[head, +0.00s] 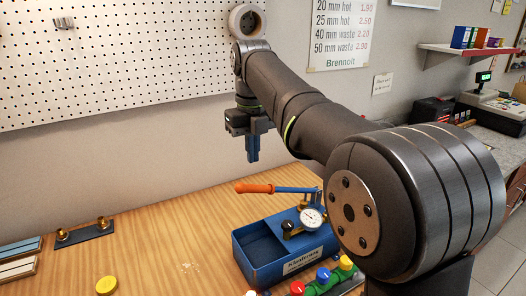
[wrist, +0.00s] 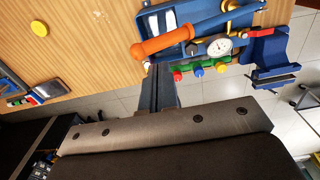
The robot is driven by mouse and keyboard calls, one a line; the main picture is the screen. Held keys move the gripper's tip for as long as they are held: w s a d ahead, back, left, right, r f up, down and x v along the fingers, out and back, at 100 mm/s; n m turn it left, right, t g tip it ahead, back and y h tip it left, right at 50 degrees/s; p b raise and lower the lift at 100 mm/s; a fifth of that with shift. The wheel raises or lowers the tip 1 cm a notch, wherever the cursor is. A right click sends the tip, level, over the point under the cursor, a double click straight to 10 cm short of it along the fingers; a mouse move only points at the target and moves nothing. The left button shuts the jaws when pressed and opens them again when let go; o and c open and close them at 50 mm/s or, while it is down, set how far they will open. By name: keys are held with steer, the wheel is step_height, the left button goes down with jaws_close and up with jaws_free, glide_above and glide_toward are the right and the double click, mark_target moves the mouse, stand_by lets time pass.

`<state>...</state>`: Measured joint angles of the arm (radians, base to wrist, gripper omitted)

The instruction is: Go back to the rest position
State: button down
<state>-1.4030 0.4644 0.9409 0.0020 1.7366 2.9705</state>
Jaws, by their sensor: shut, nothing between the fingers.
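My gripper (head: 253,146) hangs above the wooden workbench with its blue fingers pointing down, high over the bench and apart from everything on it. The fingers are shut and empty. In the wrist view the shut fingers (wrist: 160,88) show beside the orange handle end of the test pump. My arm reaches in from the right side of the head view and hides part of the bench and wall.
A blue test pump (head: 262,258) with an orange handle (head: 255,188) and a dial gauge (head: 311,218) stands on the bench (head: 170,230). Colored valve caps (head: 323,275) line its front. A yellow cap (head: 106,286) and brass fittings (head: 103,223) lie left. The bench middle is mostly clear.

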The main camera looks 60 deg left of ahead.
steer(key=shift+f, duration=2.85)
